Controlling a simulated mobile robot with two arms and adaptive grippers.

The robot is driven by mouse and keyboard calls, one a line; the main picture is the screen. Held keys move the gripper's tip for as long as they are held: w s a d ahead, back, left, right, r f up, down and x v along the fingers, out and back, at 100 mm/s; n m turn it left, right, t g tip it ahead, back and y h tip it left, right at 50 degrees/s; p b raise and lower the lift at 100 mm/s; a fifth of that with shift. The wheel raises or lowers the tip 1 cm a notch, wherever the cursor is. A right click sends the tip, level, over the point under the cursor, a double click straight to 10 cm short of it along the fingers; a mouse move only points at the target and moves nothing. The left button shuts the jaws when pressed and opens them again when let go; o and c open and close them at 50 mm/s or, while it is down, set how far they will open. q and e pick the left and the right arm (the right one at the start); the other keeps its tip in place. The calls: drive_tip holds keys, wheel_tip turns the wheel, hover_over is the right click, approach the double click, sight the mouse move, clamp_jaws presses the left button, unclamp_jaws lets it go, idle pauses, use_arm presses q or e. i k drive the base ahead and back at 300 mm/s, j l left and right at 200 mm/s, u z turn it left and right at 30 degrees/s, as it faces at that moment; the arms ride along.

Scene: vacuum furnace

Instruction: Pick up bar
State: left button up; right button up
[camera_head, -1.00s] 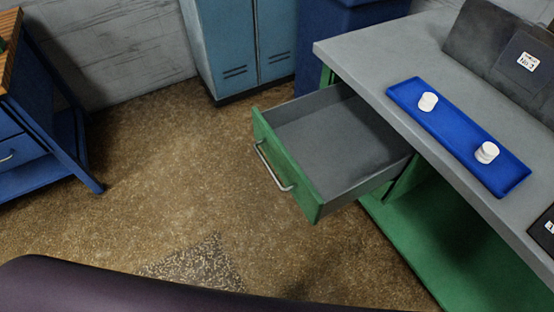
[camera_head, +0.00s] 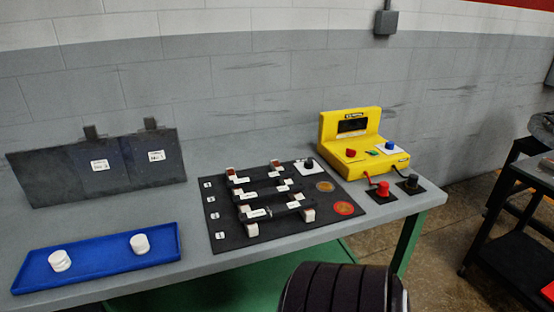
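Dark bars lie across small light supports on a black mat (camera_head: 226,238) on the grey bench. The front bar (camera_head: 280,211) has a white label near its left end. Another bar (camera_head: 268,194) lies behind it, and more dark bar shapes lie farther back, too small to tell apart well. Small numbered white tags run down the mat's left side. Neither of my grippers is in view. A dark ribbed rounded part at the bottom edge covers some of the bench front.
A blue tray (camera_head: 98,263) with two white round pieces stands left of the mat. A dark panel (camera_head: 60,178) leans at the back. The bench (camera_head: 215,150) has bare room behind the mat.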

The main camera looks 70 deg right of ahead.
sight(260, 214)
drive_tip(key=z, duration=1.75)
